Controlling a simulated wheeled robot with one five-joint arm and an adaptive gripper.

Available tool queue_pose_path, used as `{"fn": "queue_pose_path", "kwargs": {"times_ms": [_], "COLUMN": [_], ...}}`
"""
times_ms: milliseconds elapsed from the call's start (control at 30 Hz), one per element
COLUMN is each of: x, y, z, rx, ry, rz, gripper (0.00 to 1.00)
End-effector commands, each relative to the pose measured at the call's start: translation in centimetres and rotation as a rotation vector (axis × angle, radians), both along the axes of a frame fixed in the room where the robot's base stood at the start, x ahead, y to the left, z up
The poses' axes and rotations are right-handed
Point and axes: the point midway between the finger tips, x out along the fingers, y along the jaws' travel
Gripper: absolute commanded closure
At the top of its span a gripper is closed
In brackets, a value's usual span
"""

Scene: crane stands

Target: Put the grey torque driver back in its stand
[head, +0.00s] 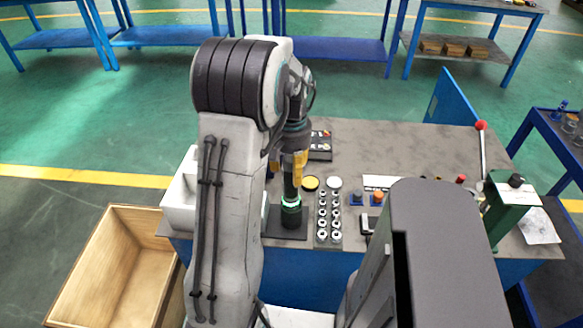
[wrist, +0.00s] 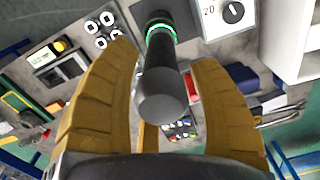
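The grey torque driver (wrist: 165,95) stands upright, its dark round end towards the wrist camera. In the head view its dark shaft (head: 290,186) shows below my gripper, and its lower end is in the dark round stand (head: 291,217). A glowing green ring circles the stand's top; the stand also shows in the wrist view (wrist: 160,18). My gripper (head: 291,168) is over the stand, its yellow fingers on either side of the driver. In the wrist view a gap shows between the driver and the fingers (wrist: 170,110), so they look open. The seating depth is hidden.
A rack of round sockets (head: 329,215) stands just right of the stand. Further right are small button boxes (head: 376,199) and a green lever press (head: 508,205). White bins (head: 180,200) are left, and a wooden crate (head: 110,265) is on the floor. The table's back right is clear.

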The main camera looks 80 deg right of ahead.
Motion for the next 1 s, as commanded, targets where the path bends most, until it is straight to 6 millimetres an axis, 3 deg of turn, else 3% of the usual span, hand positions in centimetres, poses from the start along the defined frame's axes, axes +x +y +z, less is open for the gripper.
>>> {"fn": "queue_pose_path", "kwargs": {"times_ms": [567, 1000], "x": [0.0, 0.0], "y": [0.1, 0.0], "z": [0.2, 3.0], "rx": [0.004, 0.003], "ry": [0.000, 0.000], "rz": [0.000, 0.000], "gripper": [0.40, 0.40]}}
